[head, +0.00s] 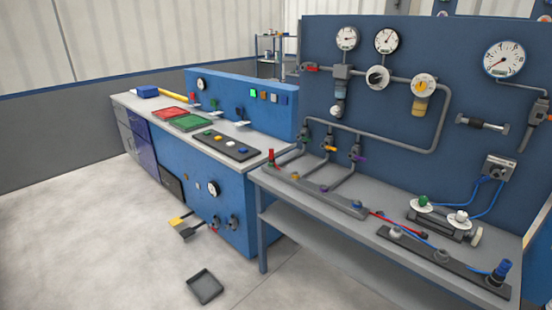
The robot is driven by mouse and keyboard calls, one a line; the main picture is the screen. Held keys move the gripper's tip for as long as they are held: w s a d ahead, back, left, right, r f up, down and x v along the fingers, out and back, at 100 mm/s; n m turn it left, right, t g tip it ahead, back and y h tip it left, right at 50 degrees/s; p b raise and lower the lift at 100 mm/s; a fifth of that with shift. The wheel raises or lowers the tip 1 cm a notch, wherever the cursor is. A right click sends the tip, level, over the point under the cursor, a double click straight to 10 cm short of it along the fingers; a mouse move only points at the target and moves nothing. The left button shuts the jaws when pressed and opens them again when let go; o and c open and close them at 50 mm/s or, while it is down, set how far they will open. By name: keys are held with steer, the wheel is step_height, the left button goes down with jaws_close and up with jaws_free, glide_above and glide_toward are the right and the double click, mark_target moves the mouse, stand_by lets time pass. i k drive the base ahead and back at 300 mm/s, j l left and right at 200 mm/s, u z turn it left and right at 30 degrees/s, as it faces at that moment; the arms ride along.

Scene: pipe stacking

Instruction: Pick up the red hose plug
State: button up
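A small upright red piece (271,157), which looks like the red hose plug, stands at the left end of a long grey rail (345,205) on the near bench. A red hose (398,223) lies farther right on the same bench, between that rail and a second dark rail (440,262). Whether the hose joins the upright red piece cannot be told. A blue plug (502,269) stands at the right end of the second rail. My gripper is not in view.
The near bench (290,213) has a blue back panel (460,90) with gauges and grey pipes. A blue counter (230,200) with red and green trays stands to the left. A dark tray (204,286) lies on the floor, which is otherwise mostly clear.

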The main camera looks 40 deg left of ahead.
mark_target(271, 160)
steer(key=i+j+u, duration=0.25)
steer(key=i+j, duration=0.25)
steer(key=j, duration=0.2)
steer(key=i+j+u, duration=0.25)
steer(key=i+j, duration=0.25)
steer(key=j, duration=0.1)
